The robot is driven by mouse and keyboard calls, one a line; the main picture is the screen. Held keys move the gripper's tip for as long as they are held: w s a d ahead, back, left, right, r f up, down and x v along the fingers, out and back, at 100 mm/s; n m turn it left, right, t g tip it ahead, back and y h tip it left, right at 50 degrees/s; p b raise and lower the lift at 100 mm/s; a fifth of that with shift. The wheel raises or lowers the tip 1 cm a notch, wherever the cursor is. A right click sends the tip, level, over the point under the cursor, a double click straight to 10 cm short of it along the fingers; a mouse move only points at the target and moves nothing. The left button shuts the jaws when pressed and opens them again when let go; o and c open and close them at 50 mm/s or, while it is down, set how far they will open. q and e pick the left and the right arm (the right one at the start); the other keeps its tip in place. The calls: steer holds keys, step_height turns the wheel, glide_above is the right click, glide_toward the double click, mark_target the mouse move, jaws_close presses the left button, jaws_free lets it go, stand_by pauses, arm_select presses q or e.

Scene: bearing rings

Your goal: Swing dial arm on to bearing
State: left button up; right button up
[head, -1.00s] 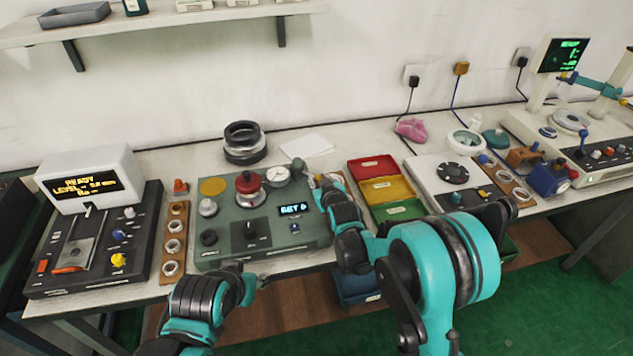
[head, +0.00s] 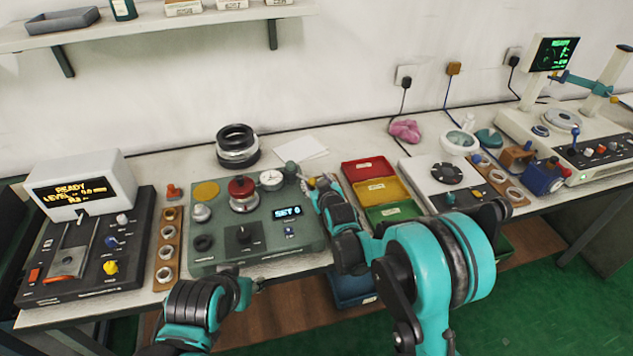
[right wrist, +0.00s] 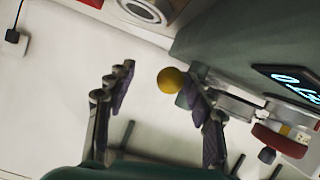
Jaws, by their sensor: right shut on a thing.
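The green test box (head: 220,262) stands on the bench with a lit SET display (head: 287,212). A red-topped metal stack (head: 243,190) sits on it; I cannot make out the bearing itself clearly. The round white dial (head: 271,180) is just right of the stack, beside a green post knob (head: 291,168). My right gripper (head: 312,184) is at the box's far right corner.
A wooden rack with rings (head: 167,252) lies left of the box. Red, yellow and green trays (head: 383,191) are close to the right of my right gripper. Stacked black and silver rings (head: 238,145) stand behind the box. White paper (head: 299,148) lies behind the dial.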

stand_by(0.3)
steer(key=v, duration=1.2)
steer(key=shift+d, duration=0.1)
stand_by(0.4)
steer(key=s+d+r+m+g+h, duration=0.3)
steer(key=s+d, duration=0.9)
steer(key=d, duration=0.1)
steer(key=s+d+f+m+g, duration=0.1)
steer(key=s+d, duration=0.2)
steer(key=s, duration=0.4)
steer(key=s+d+f+m+g+h, duration=0.1)
steer(key=s+d+m+g, duration=0.1)
steer(key=s, duration=0.5)
steer(key=shift+s+d+f, duration=0.25)
steer(key=shift+s+d, duration=0.15)
steer(key=shift+d, duration=0.3)
